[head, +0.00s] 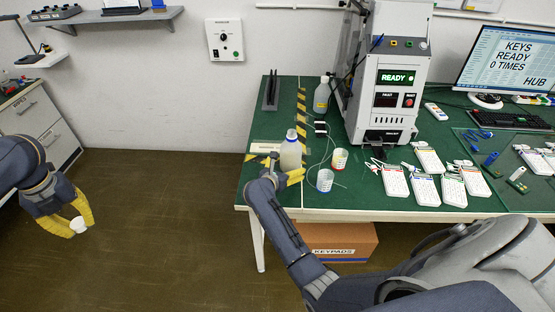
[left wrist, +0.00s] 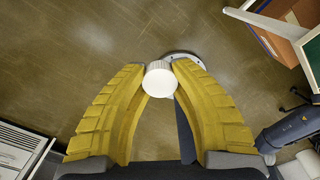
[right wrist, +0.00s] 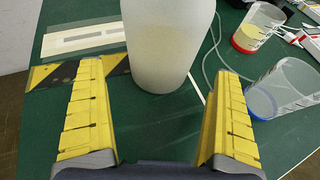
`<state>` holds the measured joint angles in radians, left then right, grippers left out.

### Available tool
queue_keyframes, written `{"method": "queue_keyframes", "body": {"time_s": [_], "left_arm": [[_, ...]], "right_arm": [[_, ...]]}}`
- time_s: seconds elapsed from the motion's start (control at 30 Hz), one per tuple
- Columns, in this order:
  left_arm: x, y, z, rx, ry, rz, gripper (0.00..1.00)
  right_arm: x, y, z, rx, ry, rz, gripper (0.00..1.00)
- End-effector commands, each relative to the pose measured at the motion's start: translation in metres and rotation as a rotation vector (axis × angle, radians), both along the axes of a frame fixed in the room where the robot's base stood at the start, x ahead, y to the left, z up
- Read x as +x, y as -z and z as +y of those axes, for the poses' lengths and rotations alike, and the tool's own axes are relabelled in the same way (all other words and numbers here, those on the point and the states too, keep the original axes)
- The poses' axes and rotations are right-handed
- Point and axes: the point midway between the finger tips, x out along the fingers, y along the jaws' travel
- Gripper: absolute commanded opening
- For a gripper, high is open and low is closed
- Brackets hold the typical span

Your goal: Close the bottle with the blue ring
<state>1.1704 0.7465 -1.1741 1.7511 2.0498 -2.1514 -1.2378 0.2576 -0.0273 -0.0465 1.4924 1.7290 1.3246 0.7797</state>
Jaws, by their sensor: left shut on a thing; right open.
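A white cap (head: 78,224) is held between the fingertips of my left gripper (head: 80,222), over the floor at the far left and away from the table. The cap also shows round and ribbed in the left wrist view (left wrist: 160,78). A pale translucent bottle (head: 291,152) stands upright at the table's left front corner. My right gripper (head: 285,168) is open with its fingers to either side of the bottle. In the right wrist view the bottle (right wrist: 165,40) is between the fingertips, apart from both; its top is out of frame.
A blue-rimmed cup (head: 325,180) and a red-rimmed cup (head: 339,159) stand right of the bottle. A second bottle (head: 321,95) stands behind. The READY machine (head: 390,95) and several white keypads (head: 425,190) are farther right. A thin cable runs beside the cups.

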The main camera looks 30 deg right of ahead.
Motion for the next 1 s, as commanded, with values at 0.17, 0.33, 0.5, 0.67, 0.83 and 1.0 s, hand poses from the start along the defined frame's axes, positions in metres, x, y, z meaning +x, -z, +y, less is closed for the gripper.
{"method": "queue_keyframes", "body": {"time_s": [0.17,0.33,0.5,0.67,0.83,1.0], "left_arm": [[0.0,0.0,0.0,0.0,0.0,0.0,0.11],[0.0,0.0,0.0,0.0,0.0,0.0,0.11],[0.0,0.0,0.0,0.0,0.0,0.0,0.11],[0.0,0.0,0.0,0.0,0.0,0.0,0.11],[0.0,0.0,0.0,0.0,0.0,0.0,0.11],[0.0,0.0,0.0,0.0,0.0,0.0,0.11]], "right_arm": [[0.015,-0.001,-0.021,-0.002,0.001,0.0,1.0],[0.025,0.001,-0.036,-0.002,0.001,0.002,1.0],[0.029,0.005,-0.041,0.0,0.001,0.002,1.0],[0.03,0.005,-0.041,0.001,0.0,0.001,1.0],[0.03,0.005,-0.041,0.001,0.0,0.001,1.0],[0.029,0.005,-0.041,0.001,0.0,0.001,0.83]]}}
